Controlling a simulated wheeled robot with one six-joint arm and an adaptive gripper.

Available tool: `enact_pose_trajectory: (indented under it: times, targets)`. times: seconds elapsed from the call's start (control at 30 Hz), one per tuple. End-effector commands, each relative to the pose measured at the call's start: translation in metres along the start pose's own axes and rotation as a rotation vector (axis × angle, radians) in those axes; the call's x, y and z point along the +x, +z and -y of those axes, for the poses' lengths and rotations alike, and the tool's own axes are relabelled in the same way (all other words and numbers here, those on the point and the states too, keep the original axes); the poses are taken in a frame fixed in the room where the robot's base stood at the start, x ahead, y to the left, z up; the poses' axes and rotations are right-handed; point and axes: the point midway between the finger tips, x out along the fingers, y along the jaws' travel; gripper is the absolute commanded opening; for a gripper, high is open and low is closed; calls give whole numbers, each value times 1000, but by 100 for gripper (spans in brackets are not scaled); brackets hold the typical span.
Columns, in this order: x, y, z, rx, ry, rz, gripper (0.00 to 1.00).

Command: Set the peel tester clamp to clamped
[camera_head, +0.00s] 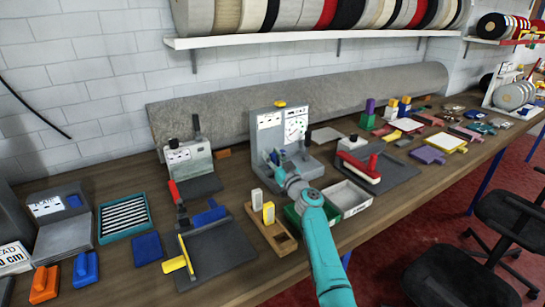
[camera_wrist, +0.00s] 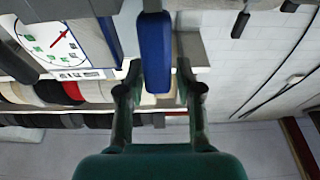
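The peel tester (camera_head: 268,135) is a grey upright machine with a dial on its face, standing at the back middle of the bench. Its dial (camera_wrist: 48,42) shows at the upper left of the wrist view. A blue bar-shaped handle (camera_wrist: 155,50), seemingly the clamp lever, hangs into the top middle of the wrist view. My gripper (camera_wrist: 158,80) has its two fingers apart, one on each side of the blue handle. A gap shows on the right side; contact on the left is unclear. In the head view my gripper (camera_head: 283,174) is in front of the tester, and its fingertips are hard to make out.
A red-handled tool (camera_head: 360,168) lies on a dark mat to the right. A second grey device (camera_head: 188,160) stands left. A rolled rug (camera_head: 390,85) lies behind.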

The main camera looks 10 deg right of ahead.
Motion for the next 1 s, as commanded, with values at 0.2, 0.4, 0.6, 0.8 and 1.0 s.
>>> enact_pose_trajectory:
  times: [0.2,0.4,0.6,0.8,1.0]
  targets:
    - [2,-6,-1,0,1,-1,35]
    - [8,-30,-1,-3,1,-2,35]
    - [16,-62,0,-2,0,-3,35]
    - [22,-85,1,-1,-1,-1,35]
    - [25,-96,1,0,-1,-1,35]
